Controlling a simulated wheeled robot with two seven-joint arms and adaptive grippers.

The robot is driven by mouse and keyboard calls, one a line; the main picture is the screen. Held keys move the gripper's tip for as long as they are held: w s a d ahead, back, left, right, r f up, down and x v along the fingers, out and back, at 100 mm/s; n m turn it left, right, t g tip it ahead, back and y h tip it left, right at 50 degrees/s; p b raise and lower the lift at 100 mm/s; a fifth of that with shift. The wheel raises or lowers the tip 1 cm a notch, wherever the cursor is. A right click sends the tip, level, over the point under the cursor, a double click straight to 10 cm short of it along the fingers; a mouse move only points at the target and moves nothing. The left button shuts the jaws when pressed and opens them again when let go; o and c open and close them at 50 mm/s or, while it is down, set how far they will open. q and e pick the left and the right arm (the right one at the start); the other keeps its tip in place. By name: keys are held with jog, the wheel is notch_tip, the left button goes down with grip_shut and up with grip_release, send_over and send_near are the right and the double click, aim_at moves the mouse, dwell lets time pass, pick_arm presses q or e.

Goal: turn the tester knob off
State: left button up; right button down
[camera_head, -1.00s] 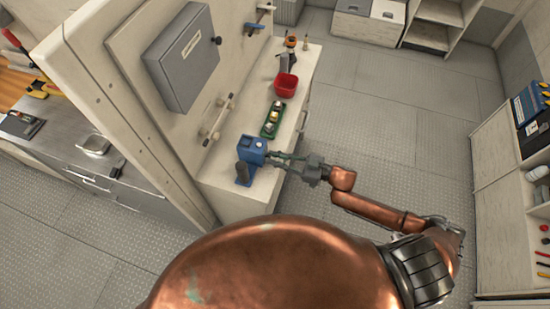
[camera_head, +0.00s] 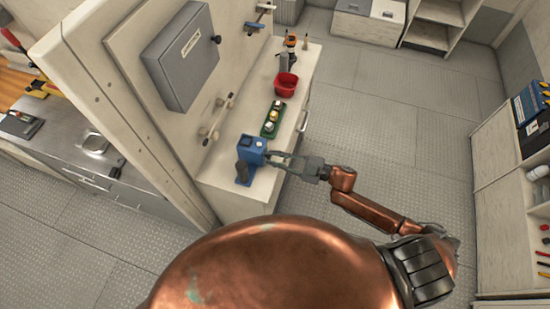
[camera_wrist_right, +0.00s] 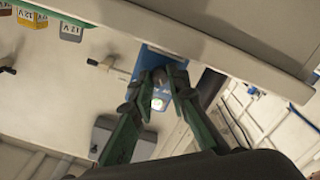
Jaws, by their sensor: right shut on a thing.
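The blue tester (camera_head: 251,151) stands upright on the near end of the pale counter in the head view. A dark piece (camera_head: 243,172) sits at its near left side. My right gripper (camera_head: 268,157) reaches in from the right, with its fingertips at the tester's right face. In the right wrist view the tester (camera_wrist_right: 155,62) is blue, and my right gripper (camera_wrist_right: 160,84) is closed on a small grey knob (camera_wrist_right: 158,102) on that face. The fingers partly hide the knob, and its setting cannot be read. My left gripper is not in view.
A green tray (camera_head: 264,129) with several small blocks and a red bin (camera_head: 286,84) stand farther along the counter (camera_head: 226,187). A panel wall with a grey box (camera_head: 181,57) rises behind. The floor to the right is clear.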

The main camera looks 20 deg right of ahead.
jog(key=shift+n, duration=0.8)
jog(key=c, duration=1.8)
grip_release()
jog(key=shift+c, duration=0.2)
jog(key=v, duration=1.2)
